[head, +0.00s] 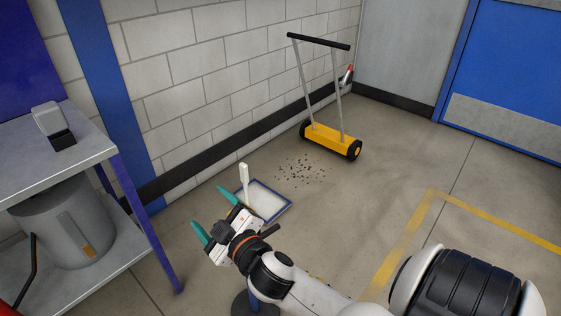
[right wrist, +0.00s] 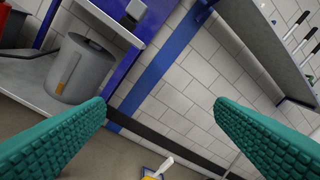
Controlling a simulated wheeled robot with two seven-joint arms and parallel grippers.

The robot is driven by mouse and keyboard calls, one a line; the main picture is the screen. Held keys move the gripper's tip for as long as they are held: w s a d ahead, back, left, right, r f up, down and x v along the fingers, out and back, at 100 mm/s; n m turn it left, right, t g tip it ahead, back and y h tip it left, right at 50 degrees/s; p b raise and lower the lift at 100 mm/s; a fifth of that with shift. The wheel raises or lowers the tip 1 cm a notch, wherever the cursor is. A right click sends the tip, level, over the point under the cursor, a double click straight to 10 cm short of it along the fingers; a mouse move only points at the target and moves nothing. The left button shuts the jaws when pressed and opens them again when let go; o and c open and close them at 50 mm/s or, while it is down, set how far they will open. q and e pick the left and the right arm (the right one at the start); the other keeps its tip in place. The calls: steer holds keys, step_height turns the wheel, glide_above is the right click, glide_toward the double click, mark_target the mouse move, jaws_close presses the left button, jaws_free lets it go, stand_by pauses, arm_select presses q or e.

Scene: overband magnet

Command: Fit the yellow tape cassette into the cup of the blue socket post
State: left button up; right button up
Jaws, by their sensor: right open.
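My right gripper (head: 207,206) is open, with its two teal fingers spread apart and nothing between them. Its fingers also show in the right wrist view (right wrist: 160,102), one on each side, with a clear gap. A dark round base with a blue upright part (head: 256,303), perhaps the blue socket post, shows at the bottom of the head view beneath my arm, mostly hidden. I cannot make out the yellow tape cassette for sure. My left gripper is not in view.
A grey shelf table (head: 95,150) with a grey bucket (head: 65,228) stands left. A yellow wheeled magnet sweeper (head: 331,140) stands behind scattered dark bits (head: 302,171). Floor at right is clear.

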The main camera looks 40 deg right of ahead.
steer(key=s+a+f+m+g+y, duration=0.1)
steer(key=s+f+m+g, duration=0.3)
steer(key=s+f+g, duration=1)
steer(key=s+a+f, duration=0.1)
steer(key=s+f, duration=0.2)
steer(key=s, duration=0.5)
steer(key=shift+f+m, duration=0.4)
steer(key=shift+w, duration=0.1)
